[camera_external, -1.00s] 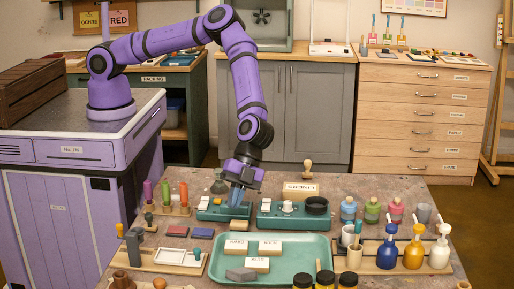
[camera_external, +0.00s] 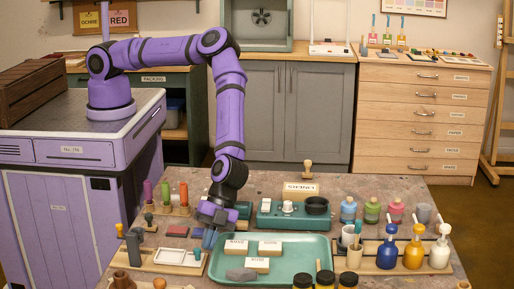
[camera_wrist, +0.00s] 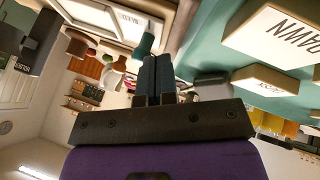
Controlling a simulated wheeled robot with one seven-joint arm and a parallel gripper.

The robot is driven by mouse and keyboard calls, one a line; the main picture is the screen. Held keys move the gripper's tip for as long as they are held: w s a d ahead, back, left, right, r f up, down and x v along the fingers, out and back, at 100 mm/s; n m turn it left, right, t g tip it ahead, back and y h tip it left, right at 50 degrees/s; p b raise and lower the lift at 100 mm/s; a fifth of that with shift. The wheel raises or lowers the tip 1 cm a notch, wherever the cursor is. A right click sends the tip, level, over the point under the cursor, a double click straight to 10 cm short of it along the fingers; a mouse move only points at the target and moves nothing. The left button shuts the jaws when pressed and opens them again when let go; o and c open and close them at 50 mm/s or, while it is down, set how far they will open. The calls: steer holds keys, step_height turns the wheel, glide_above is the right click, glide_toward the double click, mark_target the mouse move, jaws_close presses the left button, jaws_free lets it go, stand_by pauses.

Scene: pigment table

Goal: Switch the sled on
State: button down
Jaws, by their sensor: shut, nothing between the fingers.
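Two teal devices stand side by side behind the tray. The left teal device (camera_external: 244,210) is mostly hidden behind my arm. The right teal device (camera_external: 267,221) shows a white knob and a dark round dish. No readable label shows which one is the sled. My gripper (camera_external: 208,240) points down near the left edge of the teal tray, nearer the camera than the left device. In the wrist view my gripper (camera_wrist: 157,75) has its dark fingers together with nothing between them. Neither device can be made out clearly there.
The teal tray (camera_external: 318,246) holds several labelled pale blocks and a grey block (camera_external: 241,274). A wooden holder (camera_external: 150,265) with a white pad and teal peg lies left of my gripper. Bottles and jars crowd the right and front.

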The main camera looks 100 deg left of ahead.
steer(key=shift+s, duration=0.1)
glide_toward(159, 258)
steer(key=x, duration=0.4)
steer(key=shift+s+d+f, duration=0.1)
steer(key=shift+f, duration=0.05)
steer(key=w, duration=0.1)
steer(key=w+a, duration=0.1)
steer(key=w+a+r, duration=0.1)
steer(key=w, duration=0.1)
steer(key=shift+w+a, duration=0.1)
steer(key=shift+a, duration=0.05)
steer(key=v, duration=0.9)
steer(key=shift+r, duration=0.15)
stand_by(0.3)
